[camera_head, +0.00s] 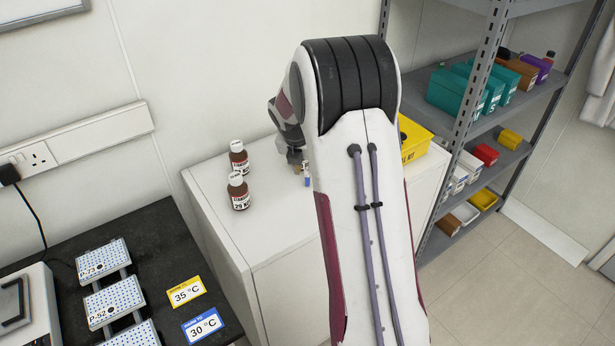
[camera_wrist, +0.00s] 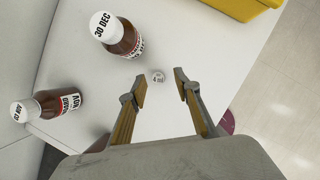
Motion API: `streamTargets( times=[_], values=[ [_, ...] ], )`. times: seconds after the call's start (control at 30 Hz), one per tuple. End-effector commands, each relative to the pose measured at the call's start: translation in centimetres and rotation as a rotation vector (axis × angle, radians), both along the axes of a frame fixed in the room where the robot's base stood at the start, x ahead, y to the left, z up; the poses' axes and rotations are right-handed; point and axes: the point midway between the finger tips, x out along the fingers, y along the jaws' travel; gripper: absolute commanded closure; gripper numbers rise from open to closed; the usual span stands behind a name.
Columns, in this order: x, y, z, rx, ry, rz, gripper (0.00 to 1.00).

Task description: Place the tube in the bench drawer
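The tube (camera_head: 307,181) is small, with a blue lower part, and stands on the white cabinet top, partly hidden by my arm in the head view. In the wrist view its round white cap (camera_wrist: 158,77), marked "4 ml", shows from above. My gripper (camera_wrist: 162,88) is open and empty, with its fingertips on either side of the cap in the picture. I cannot tell how high they are above it. In the head view my arm hides most of the gripper. No bench drawer can be made out in either view.
Two brown bottles with white caps (camera_head: 239,158) (camera_head: 238,192) stand left of the tube on the white cabinet (camera_head: 215,203). A yellow box (camera_head: 413,142) is at its right. A dark bench (camera_head: 155,265) with racks and temperature cards is at lower left. Grey shelves stand at right.

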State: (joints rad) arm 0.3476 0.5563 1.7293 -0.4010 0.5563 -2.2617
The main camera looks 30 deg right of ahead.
Motion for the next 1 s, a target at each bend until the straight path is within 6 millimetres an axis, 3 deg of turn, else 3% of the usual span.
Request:
streamTargets(
  times=[0.3,0.9,1.0],
  values=[
    [0.7,-0.6,-2.7,0.001,0.002,0.001,0.68],
    [0.8,-0.7,-3.0,0.001,0.0,0.0,0.68],
    [0.8,-0.7,-3.0,0.001,0.0,0.001,0.88]
  ],
)
